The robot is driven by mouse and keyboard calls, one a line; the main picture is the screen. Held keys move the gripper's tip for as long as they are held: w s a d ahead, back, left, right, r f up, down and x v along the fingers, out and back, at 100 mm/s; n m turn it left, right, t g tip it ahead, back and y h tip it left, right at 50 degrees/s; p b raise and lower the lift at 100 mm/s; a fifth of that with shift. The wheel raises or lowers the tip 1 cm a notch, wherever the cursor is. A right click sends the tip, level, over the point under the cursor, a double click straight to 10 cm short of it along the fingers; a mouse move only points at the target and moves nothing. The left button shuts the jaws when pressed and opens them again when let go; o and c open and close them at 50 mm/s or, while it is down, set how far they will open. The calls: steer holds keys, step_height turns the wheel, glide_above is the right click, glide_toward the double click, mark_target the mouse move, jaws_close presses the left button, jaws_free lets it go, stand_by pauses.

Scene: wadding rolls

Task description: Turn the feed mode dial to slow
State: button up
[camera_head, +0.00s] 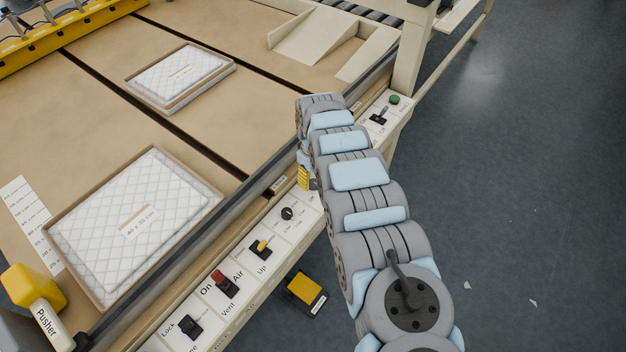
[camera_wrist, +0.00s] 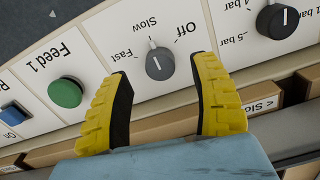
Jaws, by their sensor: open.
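The feed mode dial (camera_wrist: 159,64) is a grey round knob on the white panel in the wrist view, with Fast to its left, Slow above it and Off to its upper right. A pale mark on its upper rim seems to lie toward Slow, but the exact setting is hard to read. My gripper (camera_wrist: 163,72) is open, its yellow fingers on either side of the dial's lower part with gaps; contact is not visible. In the head view a yellow part of my gripper (camera_head: 304,178) shows beside the panel, and my arm hides the dial.
A green Feed 1 button (camera_wrist: 66,92) stands left of the dial and a black pressure dial (camera_wrist: 277,21) right of it. A brown ledge (camera_wrist: 165,122) runs below the panel. In the head view, several switches line the panel, and packed wadding (camera_head: 136,222) lies on the table.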

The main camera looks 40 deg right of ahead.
mark_target(314, 182)
step_height(314, 182, up, 9)
stand_by(0.7)
stand_by(0.5)
